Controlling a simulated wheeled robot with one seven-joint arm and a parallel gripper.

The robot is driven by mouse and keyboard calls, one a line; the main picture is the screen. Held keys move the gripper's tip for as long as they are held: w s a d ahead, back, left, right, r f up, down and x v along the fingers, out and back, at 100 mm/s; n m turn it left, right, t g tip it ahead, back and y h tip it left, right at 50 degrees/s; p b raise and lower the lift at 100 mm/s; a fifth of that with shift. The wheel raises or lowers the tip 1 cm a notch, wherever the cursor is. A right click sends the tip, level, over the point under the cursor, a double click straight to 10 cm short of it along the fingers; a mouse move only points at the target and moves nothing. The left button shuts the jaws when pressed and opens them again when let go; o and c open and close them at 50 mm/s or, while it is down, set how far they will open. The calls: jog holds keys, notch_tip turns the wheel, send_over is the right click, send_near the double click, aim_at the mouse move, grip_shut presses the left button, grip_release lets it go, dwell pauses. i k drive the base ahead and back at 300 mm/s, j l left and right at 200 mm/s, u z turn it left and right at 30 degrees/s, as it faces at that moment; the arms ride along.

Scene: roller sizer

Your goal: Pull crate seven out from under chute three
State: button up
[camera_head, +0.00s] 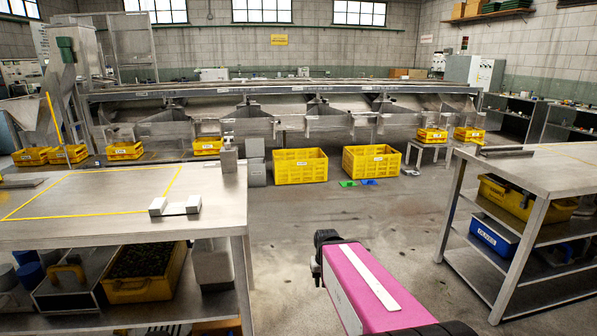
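Two large yellow crates stand side by side on the floor in front of the sizer, a left one (300,175) and a right one (371,170). Smaller yellow crates line the machine, including several at left (124,153) and two at right (432,136). Their labels are too small to read, so I cannot tell which is crate seven. Steel chutes (250,123) run along the sizer's (290,98) front; I cannot read a number three on any. My pink and white arm reaches up from the bottom edge to a dark joint. My gripper's fingers do not show.
A steel bench (95,215) with a loaded lower shelf fills the left front. Another shelved bench (540,168) stands at right. Bare floor (385,215) lies between them. Green (347,183) and blue (368,182) pieces lie before the right large crate.

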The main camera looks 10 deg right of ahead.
aim_at(318, 166)
jog(key=i+l, duration=0.5)
jog(key=i, duration=0.15)
jog(key=i+l, duration=0.75)
jog(key=i, duration=0.25)
jog(key=i+u, duration=0.1)
jog(key=i, duration=1.7)
jog(key=i+j+z, duration=0.1)
jog(key=i, duration=0.35)
jog(key=i+j+z, duration=0.1)
jog(key=i, duration=0.35)
jog(key=i+j+z, duration=0.1)
jog(key=i, duration=0.35)
jog(key=i+j+z, duration=0.1)
jog(key=i, duration=0.3)
jog(key=i+j, duration=0.2)
jog(key=i+j+z, duration=0.1)
jog(key=j, duration=0.35)
jog(key=i+j, duration=0.25)
jog(key=i+j+z, duration=0.1)
jog(key=j, duration=0.3)
jog(key=i, duration=0.05)
